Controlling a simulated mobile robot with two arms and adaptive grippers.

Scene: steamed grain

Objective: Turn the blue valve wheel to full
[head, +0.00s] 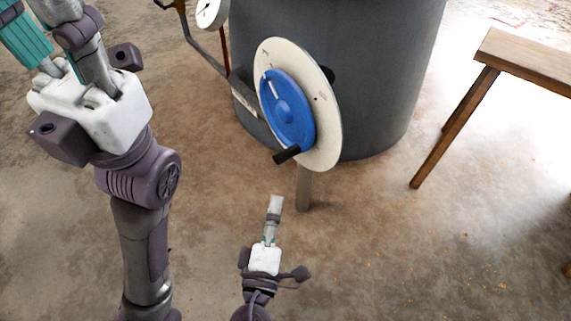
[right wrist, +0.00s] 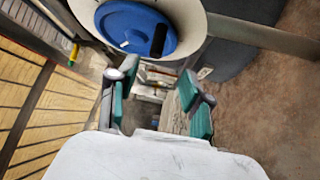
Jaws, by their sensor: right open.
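The blue valve wheel (head: 288,112) sits on a round pale plate (head: 325,125) at the front of a large grey vat. A black handle (head: 287,154) sticks out from its lower edge, and a white mark (head: 270,84) shows at its upper left. My right gripper (head: 275,203) is below the wheel, apart from it. The right wrist view shows its teal-padded fingers (right wrist: 160,100) open and empty, with the wheel (right wrist: 130,27) and handle (right wrist: 158,40) above them. My left gripper (head: 35,22) is at upper left, fingers apart, tips partly cut off, away from the wheel.
A pipe (head: 205,52) and a pressure gauge (head: 211,12) are left of the wheel. A wooden table (head: 530,60) stands at right. The floor between is mostly clear.

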